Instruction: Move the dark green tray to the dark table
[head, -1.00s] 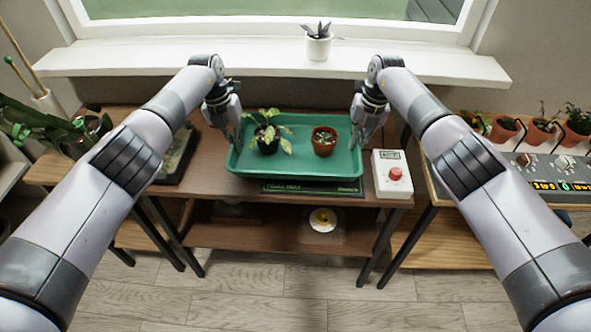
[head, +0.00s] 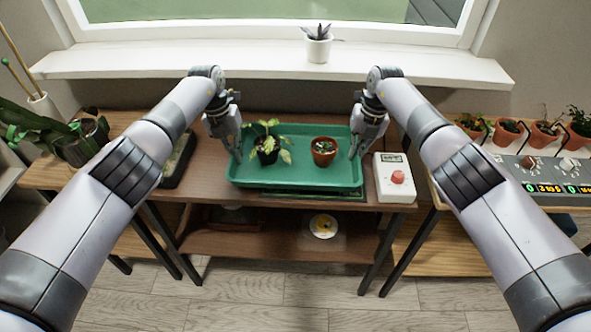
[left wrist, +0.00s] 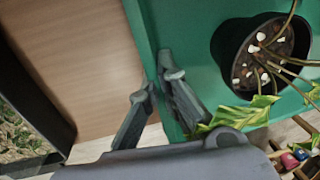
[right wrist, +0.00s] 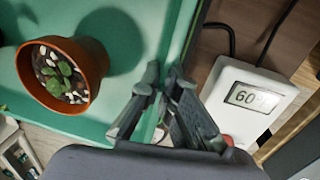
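The dark green tray (head: 295,181) is over the dark brown table (head: 215,184) in the middle of the head view. It bears a leafy plant in a black pot (head: 267,155) and a small plant in a terracotta pot (head: 324,153), both upright. My left gripper (head: 238,155) is at the tray's left wall; in the left wrist view its fingers (left wrist: 159,78) pinch the rim. My right gripper (head: 356,153) is at the right wall, its fingers (right wrist: 163,78) closed about the rim. Whether the tray's underside is clear of the table cannot be told.
A dark green mat (head: 310,194) shows under the tray's front edge. A white box with a red button (head: 394,178) stands close right of the tray. A dark planter (head: 178,160) is on the left. A lighter table (head: 445,196) with potted plants stands at the right.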

